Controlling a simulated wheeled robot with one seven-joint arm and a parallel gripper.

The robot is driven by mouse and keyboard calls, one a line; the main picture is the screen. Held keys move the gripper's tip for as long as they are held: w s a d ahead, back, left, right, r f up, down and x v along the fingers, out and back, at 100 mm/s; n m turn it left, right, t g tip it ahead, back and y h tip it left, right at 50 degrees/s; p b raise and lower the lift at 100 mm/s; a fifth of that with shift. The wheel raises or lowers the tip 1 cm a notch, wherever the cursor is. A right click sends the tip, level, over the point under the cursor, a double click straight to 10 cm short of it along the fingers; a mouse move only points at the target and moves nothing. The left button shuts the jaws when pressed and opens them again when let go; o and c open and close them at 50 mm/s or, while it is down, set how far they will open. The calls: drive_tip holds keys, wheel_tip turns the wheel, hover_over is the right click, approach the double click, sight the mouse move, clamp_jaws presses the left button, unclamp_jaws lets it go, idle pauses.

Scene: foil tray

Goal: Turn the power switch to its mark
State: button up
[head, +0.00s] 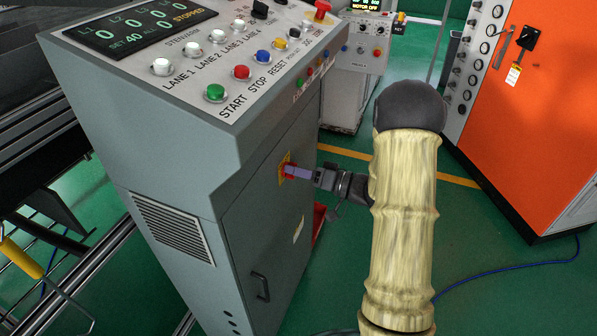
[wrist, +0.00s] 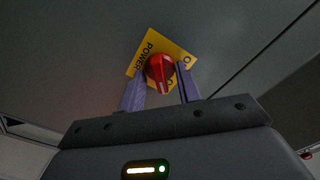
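The power switch is a red round knob (wrist: 160,70) with a pale pointer line, on a yellow plate (wrist: 152,46) lettered POWER. In the wrist view the pointer line faces the bottom of the picture; an O shows on the plate's right side. My gripper (wrist: 160,82) has its two purple fingers on either side of the knob, seemingly with narrow gaps, so it looks open around it. In the head view my gripper (head: 290,171) reaches the yellow plate (head: 284,165) on the grey cabinet's side; the fingers mostly hide the knob there. The plate's lower part is hidden in the wrist view.
The grey control cabinet (head: 190,130) has a sloped panel of several coloured buttons on top and a black door handle (head: 260,287) below the switch. An orange cabinet (head: 545,120) stands at the right. Green floor lies open between them, with a blue cable (head: 510,267).

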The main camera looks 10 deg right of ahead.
clamp_jaws()
drive_tip(key=shift+f+n, duration=0.1)
drive_tip(key=shift+n, duration=0.4)
drive_tip(key=n+b, duration=1.3)
drive_tip(key=n, duration=0.3)
drive_tip(key=shift+n, duration=0.4)
drive_tip(key=shift+s, duration=0.1)
